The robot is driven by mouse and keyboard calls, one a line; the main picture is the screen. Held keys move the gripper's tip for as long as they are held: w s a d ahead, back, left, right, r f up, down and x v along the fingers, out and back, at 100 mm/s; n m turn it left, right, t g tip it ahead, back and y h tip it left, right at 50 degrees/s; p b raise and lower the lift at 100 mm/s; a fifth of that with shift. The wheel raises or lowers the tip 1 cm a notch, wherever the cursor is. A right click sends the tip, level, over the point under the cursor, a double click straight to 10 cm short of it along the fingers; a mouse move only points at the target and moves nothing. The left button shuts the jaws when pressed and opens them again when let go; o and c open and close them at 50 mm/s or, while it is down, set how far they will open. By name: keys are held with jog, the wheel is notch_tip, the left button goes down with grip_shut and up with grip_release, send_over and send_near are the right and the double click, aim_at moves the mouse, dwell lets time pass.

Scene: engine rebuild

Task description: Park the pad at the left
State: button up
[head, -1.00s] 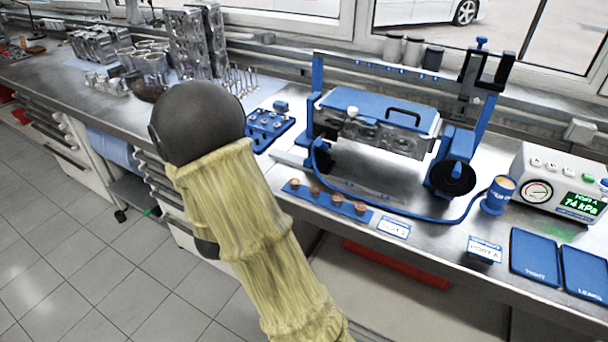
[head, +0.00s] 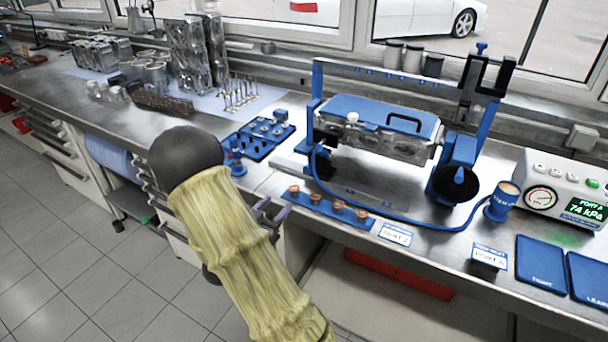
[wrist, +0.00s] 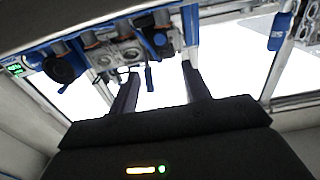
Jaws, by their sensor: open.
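My gripper (head: 272,209) shows just right of my yellow-sleeved arm, low near the bench's front edge, left of the blue strip with several orange-topped cups (head: 338,207). In the wrist view my gripper (wrist: 160,78) has its two dark fingers apart with nothing held between them. I cannot tell for sure which thing is the pad. A blue cup with an orange top (head: 497,200) stands by the gauge box, next to the blue hose. A small blue upright piece (head: 236,163) stands beside my arm's dark joint, partly hidden.
The blue fixture (head: 375,105) holds a metal engine part. A blue tray (head: 262,138) lies left of it. The gauge box (head: 565,195) reads 74 kPa. The "SEAT 2" card (head: 396,234), the "PORT A" card (head: 489,256) and the "TIGHT" tray (head: 541,263) line the front edge.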

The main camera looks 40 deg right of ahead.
aim_at(307, 171)
jog(key=p+x, duration=0.2)
jog(key=x, duration=1.4)
grip_shut()
